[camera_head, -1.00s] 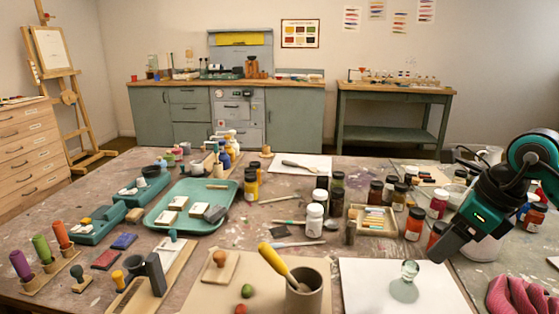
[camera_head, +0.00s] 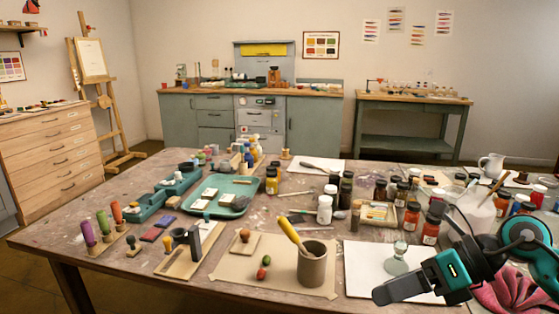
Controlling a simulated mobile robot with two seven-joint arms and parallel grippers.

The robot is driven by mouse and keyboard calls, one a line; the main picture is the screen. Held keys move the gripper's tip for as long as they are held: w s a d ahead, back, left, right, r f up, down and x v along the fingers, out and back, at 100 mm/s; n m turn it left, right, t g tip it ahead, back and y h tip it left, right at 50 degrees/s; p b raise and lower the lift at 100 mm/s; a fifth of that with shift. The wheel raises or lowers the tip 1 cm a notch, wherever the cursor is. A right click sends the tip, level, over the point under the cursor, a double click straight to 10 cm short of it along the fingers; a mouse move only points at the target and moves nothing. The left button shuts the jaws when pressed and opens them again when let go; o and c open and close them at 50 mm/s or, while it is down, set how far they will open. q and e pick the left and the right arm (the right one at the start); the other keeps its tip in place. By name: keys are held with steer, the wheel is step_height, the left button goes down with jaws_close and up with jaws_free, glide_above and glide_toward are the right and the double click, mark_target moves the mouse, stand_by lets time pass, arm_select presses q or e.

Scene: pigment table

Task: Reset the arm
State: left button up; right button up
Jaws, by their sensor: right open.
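My right gripper (camera_head: 384,294) is at the lower right, its dark fingers pointing left over the front edge of the white sheet (camera_head: 372,268). It is open, and I see nothing held in it. A clear glass piece (camera_head: 398,258) stands on the sheet just behind the gripper. My left gripper is not in view.
The paint-stained table (camera_head: 250,225) is crowded. A grey cup (camera_head: 312,264) with a yellow-handled tool stands left of the gripper. Several jars (camera_head: 432,226) stand behind it. A teal tray (camera_head: 222,208) lies further left. A pink cloth (camera_head: 518,290) lies at the right.

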steer(key=s+a+r+m+t+y+p, duration=0.1)
steer(key=a+r+m+t+y+p, duration=0.3)
steer(key=a+m+y, duration=0.4)
steer(key=s+d+f+m+t+h+p, duration=0.1)
steer(key=d+f+m+t+h, duration=0.35)
steer(key=m, duration=0.85)
steer(key=s+d+f+m+t+h+p, duration=0.1)
steer(key=d+f+m+t+h+p, duration=0.1)
steer(key=f+m+t+h, duration=0.85)
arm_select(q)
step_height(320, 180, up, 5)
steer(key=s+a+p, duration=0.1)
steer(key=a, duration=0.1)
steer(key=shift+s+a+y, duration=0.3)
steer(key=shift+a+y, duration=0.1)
arm_select(e)
steer(key=s+f+m+g+h, duration=0.1)
steer(key=s+f+m+g, duration=0.6)
steer(key=s+m+g, duration=0.2)
steer(key=shift+s+f+g, duration=0.2)
steer(key=shift+s+g, duration=0.15)
steer(key=shift+g, duration=0.45)
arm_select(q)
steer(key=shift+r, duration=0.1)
